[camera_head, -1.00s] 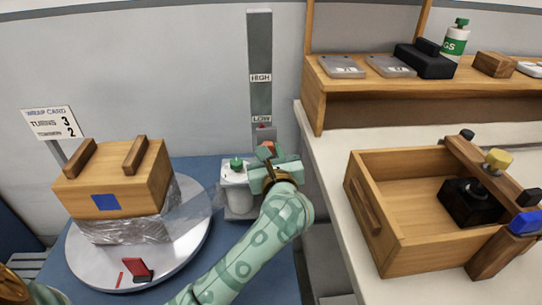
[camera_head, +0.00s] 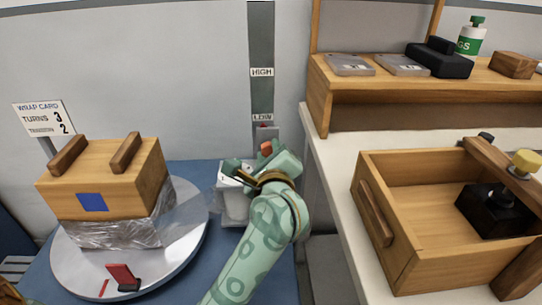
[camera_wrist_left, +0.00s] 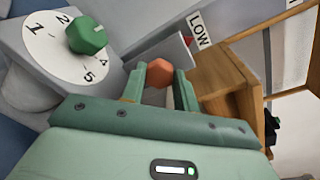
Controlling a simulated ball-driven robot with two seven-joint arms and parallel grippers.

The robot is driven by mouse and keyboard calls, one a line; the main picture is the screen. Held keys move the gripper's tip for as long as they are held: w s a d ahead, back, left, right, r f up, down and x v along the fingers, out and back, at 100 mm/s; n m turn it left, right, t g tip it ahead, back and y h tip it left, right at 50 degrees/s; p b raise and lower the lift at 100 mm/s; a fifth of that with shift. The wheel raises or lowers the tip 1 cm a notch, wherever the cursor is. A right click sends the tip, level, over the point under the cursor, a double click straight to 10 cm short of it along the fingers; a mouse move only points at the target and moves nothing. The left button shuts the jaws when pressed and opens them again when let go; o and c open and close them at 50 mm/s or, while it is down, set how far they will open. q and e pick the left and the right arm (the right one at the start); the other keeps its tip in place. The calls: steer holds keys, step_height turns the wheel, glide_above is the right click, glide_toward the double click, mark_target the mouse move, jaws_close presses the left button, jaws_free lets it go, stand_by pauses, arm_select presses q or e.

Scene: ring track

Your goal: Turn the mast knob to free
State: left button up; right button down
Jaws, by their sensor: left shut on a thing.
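The grey mast (camera_head: 261,40) stands against the back wall with HIGH and LOW labels. An orange faceted knob (camera_head: 266,149) sits near its lower end, just below LOW. In the left wrist view the orange knob (camera_wrist_left: 159,72) is between the two fingers of my left gripper (camera_wrist_left: 160,80), which is shut on it. In the head view the left gripper (camera_head: 266,158) partly hides the knob. Any marking for free is not readable. My right gripper is not in view.
A green knob (camera_wrist_left: 86,35) on a numbered white dial (camera_wrist_left: 57,45) is close beside the left gripper. A wrapped wooden box (camera_head: 105,180) stands on a round turntable (camera_head: 195,225) at left. The counter with an open wooden drawer box (camera_head: 375,215) is at right.

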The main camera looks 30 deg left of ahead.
arm_select(q)
steer(key=shift+f, duration=0.15)
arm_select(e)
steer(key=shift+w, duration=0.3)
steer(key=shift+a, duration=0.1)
arm_select(q)
steer(key=o, duration=1)
steer(key=shift+c, duration=0.2)
